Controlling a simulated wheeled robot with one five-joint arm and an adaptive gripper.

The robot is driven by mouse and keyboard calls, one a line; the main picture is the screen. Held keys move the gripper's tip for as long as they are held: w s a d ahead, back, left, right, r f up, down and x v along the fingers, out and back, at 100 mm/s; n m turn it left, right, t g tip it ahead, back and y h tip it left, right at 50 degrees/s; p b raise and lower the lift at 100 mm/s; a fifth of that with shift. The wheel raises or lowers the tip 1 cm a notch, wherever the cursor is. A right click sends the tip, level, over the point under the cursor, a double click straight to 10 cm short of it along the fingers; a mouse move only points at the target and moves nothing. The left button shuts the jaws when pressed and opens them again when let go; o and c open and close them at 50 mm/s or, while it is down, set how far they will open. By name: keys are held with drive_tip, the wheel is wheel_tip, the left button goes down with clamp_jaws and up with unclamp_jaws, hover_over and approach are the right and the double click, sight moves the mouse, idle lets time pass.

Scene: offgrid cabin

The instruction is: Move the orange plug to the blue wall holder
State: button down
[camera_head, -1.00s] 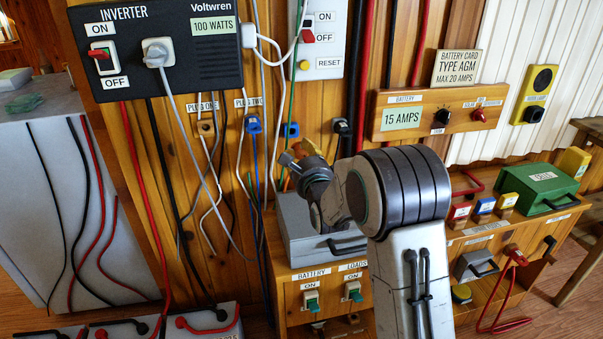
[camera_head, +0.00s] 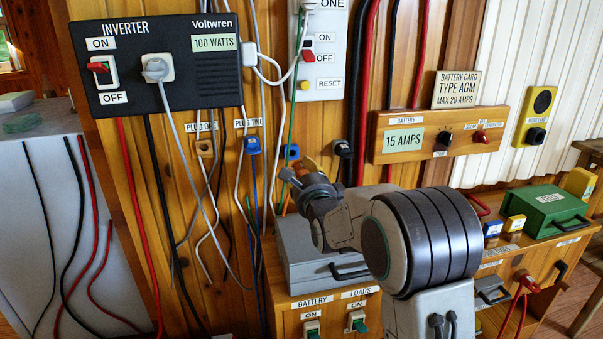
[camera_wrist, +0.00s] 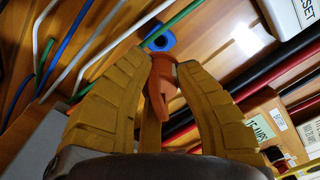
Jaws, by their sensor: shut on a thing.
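The orange plug (camera_wrist: 163,82) is between the yellow fingers of my gripper (camera_wrist: 160,72) in the wrist view. The fingers are shut on it. In the head view my gripper (camera_head: 297,172) is in front of the wooden wall, and the plug is hard to make out there. In the head view the blue holder (camera_head: 290,152) is just above my fingertips. Whether plug and holder touch cannot be told.
A second blue fitting (camera_head: 252,145) with a cable is to the left under a PLUG TWO label. A black plug (camera_head: 342,148) hangs to the right. Several loose cables hang on the wall nearby. A grey box (camera_head: 300,248) stands below my gripper.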

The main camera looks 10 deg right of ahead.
sight(296, 162)
drive_tip(key=shift+f+b, duration=0.1)
drive_tip(key=shift+b, duration=0.4)
drive_tip(key=shift+w+r, duration=0.2)
drive_tip(key=shift+w+f+p, duration=0.1)
drive_tip(key=shift+w+p, duration=0.65)
drive_tip(key=shift+w, duration=1.8)
drive_tip(key=shift+w, duration=0.1)
drive_tip(key=shift+b, duration=1.1)
drive_tip(key=shift+w+p, duration=0.35)
drive_tip(key=shift+w, duration=1)
drive_tip(key=c, duration=1)
unclamp_jaws()
drive_tip(key=shift+o, duration=0.2)
drive_tip(key=shift+s, duration=0.1)
